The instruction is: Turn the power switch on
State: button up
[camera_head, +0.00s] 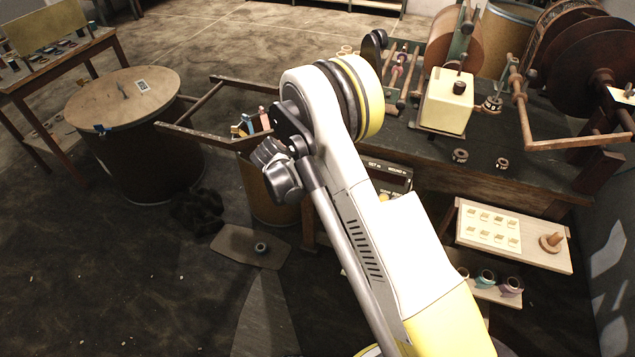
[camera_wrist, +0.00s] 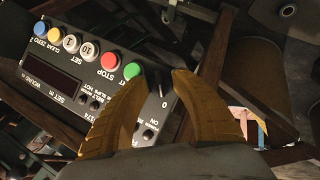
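The control box (camera_wrist: 70,75) shows tilted in the wrist view, a dark panel with a row of coloured buttons and printed labels. The power switch appears to be the small metal lever (camera_wrist: 163,97) at the panel's right end, with a "0" mark by it. My gripper (camera_wrist: 160,79) is open, its two orange-brown fingers apart on either side of this lever in the picture, with nothing held. I cannot tell whether a finger touches the lever, or which position it is in. In the head view the control box (camera_head: 390,177) is partly hidden behind my arm, and my gripper is hidden.
Red (camera_wrist: 111,61) and green (camera_wrist: 133,70) buttons sit close to the left finger. Black knobs (camera_wrist: 148,134) lie between the fingers. The workbench (camera_head: 465,160) carries a cream winder box (camera_head: 446,101) and spools. A round-lidded drum (camera_head: 122,98) stands at left.

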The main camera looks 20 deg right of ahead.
grip_shut()
jog(key=m+y, duration=0.1)
jog(key=m, duration=0.1)
jog(key=shift+s+d+m+t+y, duration=0.1)
jog(key=shift+d+m+t+y, duration=0.05)
jog(key=shift+m+t+y, duration=0.75)
jog(key=shift+m+y, duration=0.4)
jog(key=shift+m, duration=0.3)
jog(key=m+t+y, duration=0.1)
jog(key=m, duration=0.1)
jog(key=m+t+y, duration=0.1)
jog(key=m, duration=0.1)
jog(key=shift+m+t, duration=0.3)
jog(key=shift+m, duration=0.1)
jog(key=shift+y, duration=0.3)
jog(key=shift+o, duration=0.4)
grip_release()
